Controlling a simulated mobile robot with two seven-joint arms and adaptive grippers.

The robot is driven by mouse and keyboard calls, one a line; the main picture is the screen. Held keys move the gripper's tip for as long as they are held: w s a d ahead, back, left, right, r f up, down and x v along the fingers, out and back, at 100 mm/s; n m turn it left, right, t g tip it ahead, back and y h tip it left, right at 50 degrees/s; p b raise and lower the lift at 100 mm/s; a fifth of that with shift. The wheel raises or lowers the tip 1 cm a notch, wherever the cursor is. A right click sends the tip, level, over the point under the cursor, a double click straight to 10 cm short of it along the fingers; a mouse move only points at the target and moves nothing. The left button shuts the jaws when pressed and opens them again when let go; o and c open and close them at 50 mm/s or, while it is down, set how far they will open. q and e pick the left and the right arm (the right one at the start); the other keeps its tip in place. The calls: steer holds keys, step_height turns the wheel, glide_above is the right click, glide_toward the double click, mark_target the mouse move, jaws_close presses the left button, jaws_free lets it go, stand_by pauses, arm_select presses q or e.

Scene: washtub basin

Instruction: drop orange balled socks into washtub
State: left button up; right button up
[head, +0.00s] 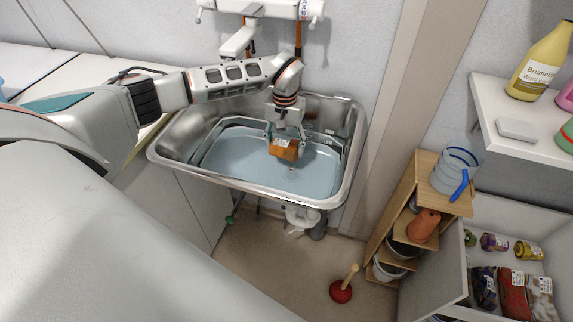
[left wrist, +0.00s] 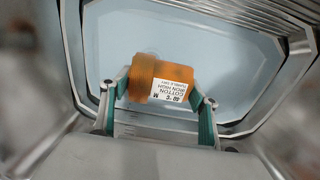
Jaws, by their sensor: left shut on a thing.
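The orange balled socks (head: 283,149) are held over the washtub, and they carry a white label. My left gripper (head: 286,146) is shut on them. In the left wrist view the socks (left wrist: 163,79) sit between the two green-padded fingers of my left gripper (left wrist: 161,92). My right gripper is not in view.
The steel sink rim (head: 345,180) surrounds the tub. A white tap fixture (head: 262,10) is on the wall behind. A plunger (head: 341,290) stands on the floor. A wooden step shelf (head: 395,215) with pots and a wall shelf (head: 490,110) with bottles are at the right.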

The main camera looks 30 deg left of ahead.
arm_select(q)
steer(key=shift+f, duration=0.8)
steer(key=shift+f+b, duration=0.15)
steer(key=shift+b, duration=0.25)
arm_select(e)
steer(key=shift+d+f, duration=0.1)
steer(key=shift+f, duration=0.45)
arm_select(q)
steer(key=shift+f, duration=0.35)
step_height(320, 180, down, 3)
steer(key=shift+w+f+b, duration=0.1)
steer(key=shift+f+b, duration=0.05)
steer(key=shift+b, duration=1.1)
steer(key=shift+f, duration=0.6)
steer(key=o, duration=1.1)
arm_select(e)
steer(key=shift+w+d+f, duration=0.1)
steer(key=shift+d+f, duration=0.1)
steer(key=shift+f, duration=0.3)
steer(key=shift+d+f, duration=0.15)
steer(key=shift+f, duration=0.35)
